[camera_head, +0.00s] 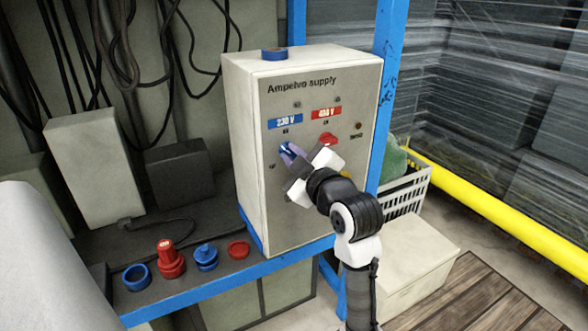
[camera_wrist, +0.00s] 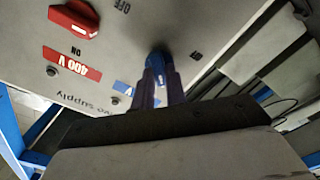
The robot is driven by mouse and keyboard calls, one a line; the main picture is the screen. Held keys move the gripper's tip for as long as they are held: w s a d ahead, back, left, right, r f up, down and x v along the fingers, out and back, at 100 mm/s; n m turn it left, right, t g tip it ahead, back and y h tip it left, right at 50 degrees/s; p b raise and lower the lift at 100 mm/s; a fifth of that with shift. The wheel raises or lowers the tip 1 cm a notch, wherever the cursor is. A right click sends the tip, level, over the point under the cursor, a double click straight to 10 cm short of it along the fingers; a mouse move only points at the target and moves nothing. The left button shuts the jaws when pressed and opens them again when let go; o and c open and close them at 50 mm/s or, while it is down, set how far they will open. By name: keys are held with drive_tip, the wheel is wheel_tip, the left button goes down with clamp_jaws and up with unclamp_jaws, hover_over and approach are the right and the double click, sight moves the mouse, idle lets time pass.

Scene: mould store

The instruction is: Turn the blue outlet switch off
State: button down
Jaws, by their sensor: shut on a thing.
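The pale supply box (camera_head: 258,190), lettered "Ampelvo supply", stands on a blue-edged shelf. The blue outlet switch (camera_head: 285,148) is on its front, below the blue "230 V" label (camera_head: 286,121). My gripper (camera_head: 289,153) is shut on this switch, and its fingers and body cover most of it. In the wrist view, which shows the panel upside down, the switch (camera_wrist: 158,60) sits between the fingertips. Its exact turn angle is hard to tell. The red switch (camera_head: 327,139) is to the right, under the red "400 V" label (camera_head: 326,114).
Loose blue and red plugs and rings, including a red plug (camera_head: 170,258), lie on the shelf left of the box. A white crate (camera_head: 408,190) is right.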

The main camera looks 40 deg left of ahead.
drive_tip(key=n+b, duration=0.4)
drive_tip(key=shift+f+n, duration=0.3)
drive_tip(key=shift+f, duration=0.05)
drive_tip(key=shift+r+n+b, duration=0.1)
drive_tip(key=shift+n+b, duration=1.45)
drive_tip(key=shift+n, duration=0.45)
drive_tip(key=shift+s+n, duration=0.1)
drive_tip(key=shift+n, duration=0.2)
drive_tip(key=c, duration=1.4)
unclamp_jaws()
drive_tip(key=shift+c, duration=0.2)
drive_tip(key=shift+r, duration=0.1)
drive_tip(key=v, duration=1.3)
drive_tip(key=shift+d, duration=0.35)
